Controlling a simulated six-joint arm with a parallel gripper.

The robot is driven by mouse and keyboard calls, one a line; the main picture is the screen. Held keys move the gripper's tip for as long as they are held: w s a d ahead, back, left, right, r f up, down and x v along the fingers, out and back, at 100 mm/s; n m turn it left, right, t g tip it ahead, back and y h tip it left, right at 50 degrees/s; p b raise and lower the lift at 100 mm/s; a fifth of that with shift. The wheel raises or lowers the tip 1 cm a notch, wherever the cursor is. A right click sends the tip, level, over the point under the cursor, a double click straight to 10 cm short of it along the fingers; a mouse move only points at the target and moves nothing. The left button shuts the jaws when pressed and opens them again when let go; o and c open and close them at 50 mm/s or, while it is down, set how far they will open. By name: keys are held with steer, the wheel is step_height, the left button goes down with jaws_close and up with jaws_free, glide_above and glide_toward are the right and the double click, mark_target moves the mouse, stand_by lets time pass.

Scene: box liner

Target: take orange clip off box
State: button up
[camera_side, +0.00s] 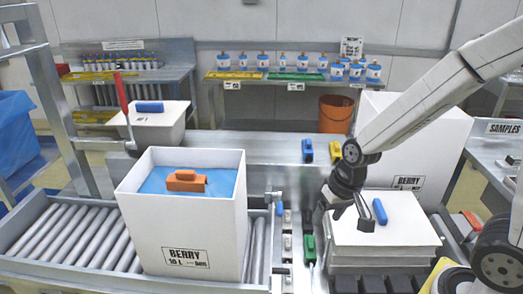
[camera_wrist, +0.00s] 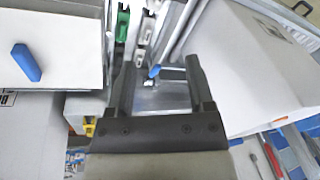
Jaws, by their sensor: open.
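An orange clip (camera_side: 186,181) lies over the blue liner (camera_side: 222,183) in the open top of the white box (camera_side: 180,232) marked BERRY 10 L, on the left in the side view. Whether it grips anything is not clear. My gripper (camera_side: 350,206) is well to the right of this box, next to a stack of white sheets or lids. In the wrist view my gripper (camera_wrist: 160,68) is open, with nothing between its fingers.
The box stands on a roller conveyor (camera_side: 62,237). A blue clip (camera_side: 379,211) lies on the white stack (camera_side: 384,235). A green clip (camera_side: 309,249) and white clips stand in a row between box and stack. A tall white BERRY box (camera_side: 425,140) rises behind my gripper.

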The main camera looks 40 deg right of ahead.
steer(key=w+a+r+m+t+y, duration=0.15)
steer(key=w+a+m+y, duration=0.3)
steer(key=w+m, duration=0.5)
steer(key=m+t+y, duration=0.4)
steer(key=m+t, duration=0.2)
steer(key=m, duration=0.8)
glide_toward(188, 172)
steer(key=shift+s+d+r, duration=0.1)
steer(key=shift+d+r, duration=0.45)
steer(key=shift+d, duration=0.05)
steer(key=shift+w+a+f+g, duration=0.25)
steer(key=shift+w+a+f, duration=0.1)
steer(key=shift+a, duration=0.2)
steer(key=shift+x, duration=2.8)
steer(key=shift+w, duration=0.1)
steer(key=shift+x, duration=2.55)
